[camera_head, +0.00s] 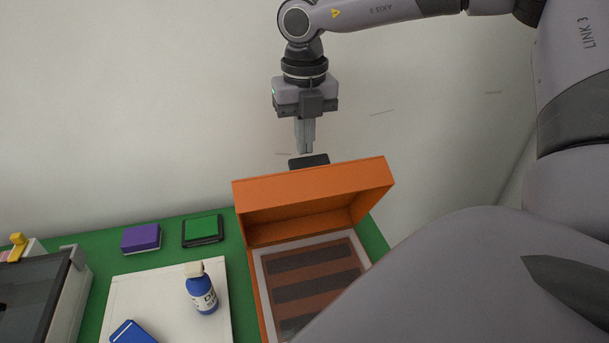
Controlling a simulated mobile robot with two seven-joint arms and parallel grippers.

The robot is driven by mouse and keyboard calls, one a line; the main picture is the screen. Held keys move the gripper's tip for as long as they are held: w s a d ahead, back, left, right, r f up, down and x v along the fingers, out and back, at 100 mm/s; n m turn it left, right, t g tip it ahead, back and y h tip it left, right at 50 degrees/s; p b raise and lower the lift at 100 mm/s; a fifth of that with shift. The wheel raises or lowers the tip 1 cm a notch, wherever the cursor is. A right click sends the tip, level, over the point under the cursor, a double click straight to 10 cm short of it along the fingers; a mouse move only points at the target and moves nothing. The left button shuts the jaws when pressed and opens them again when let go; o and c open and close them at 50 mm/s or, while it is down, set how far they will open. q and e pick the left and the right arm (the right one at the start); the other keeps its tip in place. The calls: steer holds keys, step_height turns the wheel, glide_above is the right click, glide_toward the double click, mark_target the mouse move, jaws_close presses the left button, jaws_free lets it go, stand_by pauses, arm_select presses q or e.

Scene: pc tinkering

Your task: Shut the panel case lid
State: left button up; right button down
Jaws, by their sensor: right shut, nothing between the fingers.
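The orange panel case (254,291) stands open on the green table, with dark striped panels inside its base. Its orange lid (312,193) is hinged up at the back and stands raised, its hollow side facing the front. My right gripper (306,150) points down behind the lid's top edge, its fingers together and empty. A dark block-like piece (309,161) shows just below the fingertips, at the lid's upper edge; I cannot tell whether the fingers touch it. My right arm hides the case's front right part. My left gripper is not in view.
On the green table (99,255) left of the case are a purple box (141,238), a green-topped dark box (203,230) and a white board (136,285) with a blue bottle (202,291) and a blue object (133,333). A dark-screened device (34,293) stands far left. A wall rises behind.

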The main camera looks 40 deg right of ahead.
step_height(320, 180, up, 7)
steer(key=p, duration=0.3)
steer(key=shift+f, duration=0.2)
stand_by(1.3)
